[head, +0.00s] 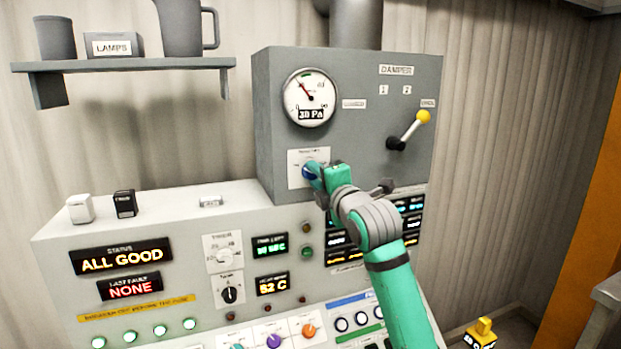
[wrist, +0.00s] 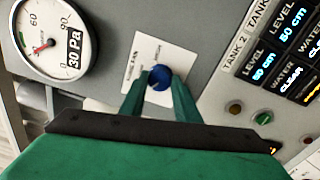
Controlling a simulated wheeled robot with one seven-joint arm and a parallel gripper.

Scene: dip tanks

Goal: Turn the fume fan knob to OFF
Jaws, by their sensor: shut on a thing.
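The fume fan knob (wrist: 159,78) is a round blue knob on a white label plate (wrist: 151,52) on the grey cabinet. In the head view the knob (head: 309,172) is partly covered by my gripper, and its plate (head: 296,157) is below the pressure gauge. My gripper (wrist: 160,86) has its two green fingers closed on either side of the knob. In the head view my gripper (head: 316,175) reaches the knob from the lower right. The plate's position marks are too small and blurred to read, so I cannot tell the knob's setting.
The gauge (head: 310,98) above reads 30 Pa. The damper lever (head: 411,130) with a yellow ball is on the right of the cabinet. Lit displays (head: 410,226) and two indicator lamps (wrist: 249,113) are near the gripper. A sloped console (head: 135,227) with knobs and buttons is below.

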